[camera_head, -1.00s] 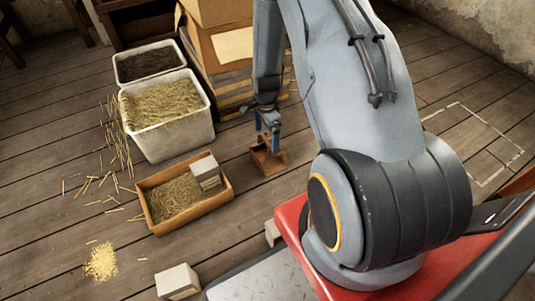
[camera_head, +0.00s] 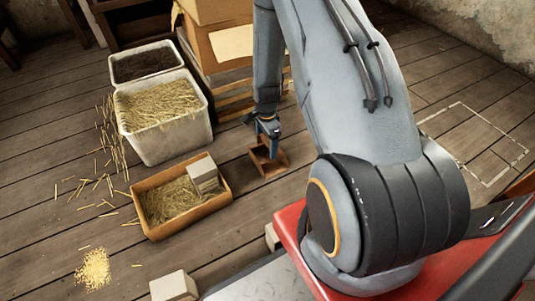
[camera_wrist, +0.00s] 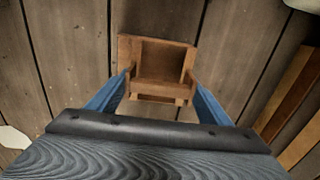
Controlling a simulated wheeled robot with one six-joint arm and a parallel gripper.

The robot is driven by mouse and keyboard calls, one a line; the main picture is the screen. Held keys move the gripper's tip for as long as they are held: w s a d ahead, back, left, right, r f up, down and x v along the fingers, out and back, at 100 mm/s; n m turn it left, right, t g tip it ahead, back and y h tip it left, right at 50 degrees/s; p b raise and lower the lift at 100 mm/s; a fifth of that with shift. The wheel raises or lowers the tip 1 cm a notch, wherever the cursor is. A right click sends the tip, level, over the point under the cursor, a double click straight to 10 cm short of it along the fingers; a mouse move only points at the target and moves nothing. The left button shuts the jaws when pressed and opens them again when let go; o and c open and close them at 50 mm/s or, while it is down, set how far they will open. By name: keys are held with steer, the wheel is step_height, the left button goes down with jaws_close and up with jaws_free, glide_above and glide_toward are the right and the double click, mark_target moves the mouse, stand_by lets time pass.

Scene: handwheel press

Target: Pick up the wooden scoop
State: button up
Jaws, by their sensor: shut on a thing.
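The wooden scoop (camera_head: 269,163) is a small brown open box shape on the plank floor, in the middle of the head view. It also shows in the wrist view (camera_wrist: 155,88), with its hollow facing up. My gripper (camera_head: 270,149) reaches down onto it from above. In the wrist view my gripper's blue fingers (camera_wrist: 158,92) lie against the left and right sides of the scoop's near end. The gripper is shut on the scoop. The scoop looks level and at floor height; I cannot tell whether it touches the floor.
A wooden tray (camera_head: 158,232) with straw and a pale block (camera_head: 205,176) lies left of the scoop. White bins (camera_head: 176,147) of straw and dark matter stand behind it. Cardboard boxes on a slatted pallet (camera_head: 232,100) stand close behind. Grain (camera_head: 93,268) lies spilled at the lower left.

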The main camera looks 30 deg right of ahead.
steer(key=shift+r, duration=0.15)
step_height(320, 180, up, 10)
steer(key=p, duration=0.5)
stand_by(0.4)
